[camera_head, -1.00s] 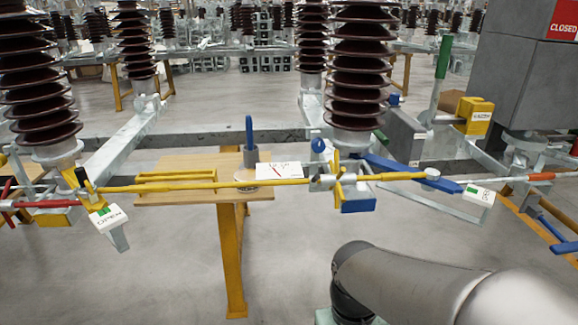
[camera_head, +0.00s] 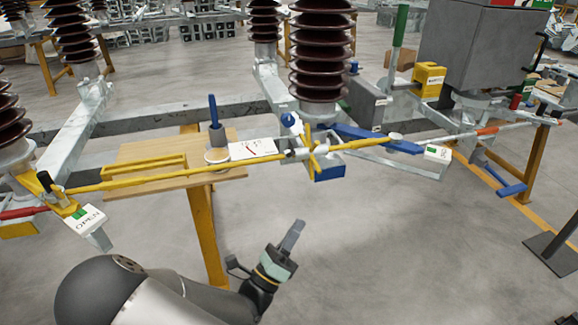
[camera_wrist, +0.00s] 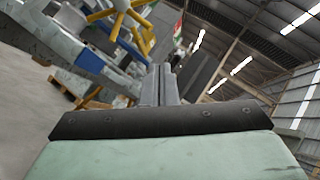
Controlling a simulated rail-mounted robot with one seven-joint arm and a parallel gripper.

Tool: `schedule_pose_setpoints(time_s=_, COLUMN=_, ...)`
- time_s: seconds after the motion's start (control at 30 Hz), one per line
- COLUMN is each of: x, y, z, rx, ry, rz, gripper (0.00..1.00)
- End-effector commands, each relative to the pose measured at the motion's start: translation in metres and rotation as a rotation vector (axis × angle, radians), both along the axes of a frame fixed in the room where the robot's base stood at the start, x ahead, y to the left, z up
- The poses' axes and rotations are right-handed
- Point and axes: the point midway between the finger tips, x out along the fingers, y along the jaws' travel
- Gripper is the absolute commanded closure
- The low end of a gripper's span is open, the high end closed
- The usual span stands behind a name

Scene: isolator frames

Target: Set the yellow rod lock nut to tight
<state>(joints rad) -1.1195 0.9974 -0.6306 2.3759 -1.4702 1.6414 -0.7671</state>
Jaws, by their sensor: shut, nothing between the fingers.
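The yellow rod (camera_head: 232,166) runs across the frame from the "OPEN" sign at the left to the middle. Near its right end is a yellow winged piece (camera_head: 312,158), which looks like the lock nut. Whether it is tight or loose cannot be told. A blue block (camera_head: 329,172) sits beside it. My gripper (camera_head: 293,232) is shut and empty, below and in front of the rod, apart from it. In the wrist view the shut fingers (camera_wrist: 160,84) point up past blurred yellow parts (camera_wrist: 120,12) at the upper left.
A wooden table (camera_head: 140,180) under the rod holds a grey cup with a blue handle (camera_head: 216,135) and a dial card (camera_head: 252,149). A blue lever (camera_head: 375,137) and a second sign (camera_head: 438,153) are at the right. The floor right of my gripper is clear.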

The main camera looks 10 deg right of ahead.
Motion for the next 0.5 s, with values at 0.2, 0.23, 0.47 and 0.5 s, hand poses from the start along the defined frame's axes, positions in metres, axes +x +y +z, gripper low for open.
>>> schedule_pose_setpoints(time_s=0.2, x=0.015, y=0.031, z=0.006, rx=-0.151, ry=0.036, rz=0.100, gripper=1.00)
schedule_pose_setpoints(time_s=0.23, x=0.016, y=0.030, z=0.008, rx=-0.151, ry=0.036, rz=0.100, gripper=1.00)
schedule_pose_setpoints(time_s=0.47, x=0.037, y=0.009, z=0.031, rx=-0.145, ry=0.034, rz=0.095, gripper=1.00)
schedule_pose_setpoints(time_s=0.5, x=0.042, y=0.003, z=0.037, rx=-0.145, ry=0.034, rz=0.095, gripper=1.00)
